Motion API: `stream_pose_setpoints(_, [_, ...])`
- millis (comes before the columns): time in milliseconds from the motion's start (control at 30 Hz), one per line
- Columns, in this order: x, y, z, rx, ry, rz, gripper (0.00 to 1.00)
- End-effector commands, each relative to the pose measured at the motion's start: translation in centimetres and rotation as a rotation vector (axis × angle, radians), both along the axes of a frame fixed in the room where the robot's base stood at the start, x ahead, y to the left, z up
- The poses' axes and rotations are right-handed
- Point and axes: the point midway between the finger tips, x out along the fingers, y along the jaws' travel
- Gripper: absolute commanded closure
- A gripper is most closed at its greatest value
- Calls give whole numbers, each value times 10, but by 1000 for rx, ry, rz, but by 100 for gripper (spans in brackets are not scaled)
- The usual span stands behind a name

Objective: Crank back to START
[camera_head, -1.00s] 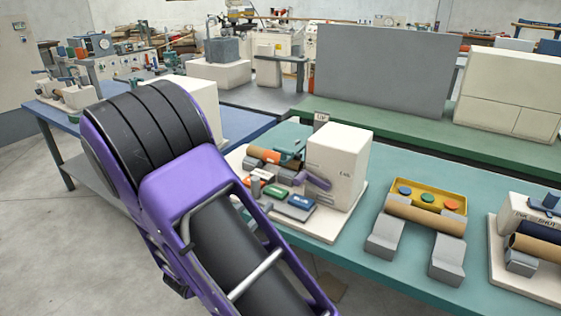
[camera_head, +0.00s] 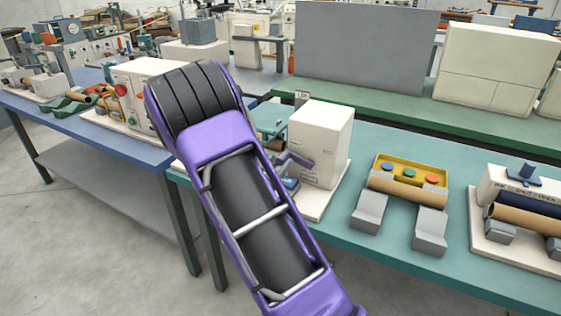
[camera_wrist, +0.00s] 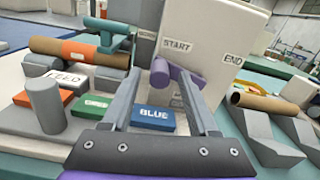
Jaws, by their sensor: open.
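The winder's white housing (camera_head: 320,140) stands on the teal table. In the wrist view, its face (camera_wrist: 222,30) carries a START label (camera_wrist: 177,45) and an END label (camera_wrist: 233,58) to its right. The purple crank (camera_wrist: 183,84) lies below START, partly behind my fingers; it also shows in the head view (camera_head: 297,159). My gripper (camera_wrist: 158,80) is open, its two fingers pointing towards the crank. The crank's near end appears between the fingertips, but I cannot tell whether they touch it. In the head view my arm hides the gripper.
Below the fingers is a blue block marked BLUE (camera_wrist: 154,119), beside a green block (camera_wrist: 91,107) and an orange FEED block (camera_wrist: 66,84). A brown roll (camera_wrist: 80,51) lies at the left. A yellow tray (camera_head: 410,168) and grey rests (camera_head: 368,211) stand right of the winder.

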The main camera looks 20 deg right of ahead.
Motion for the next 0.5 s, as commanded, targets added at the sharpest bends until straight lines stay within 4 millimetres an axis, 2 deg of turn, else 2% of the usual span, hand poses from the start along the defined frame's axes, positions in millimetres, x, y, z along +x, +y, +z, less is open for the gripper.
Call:
stream_pose_setpoints(200, [12, -16, 0, 0, 0, 0, 40])
stream_pose_setpoints(500, [14, -17, 0, 0, 0, 1, 40])
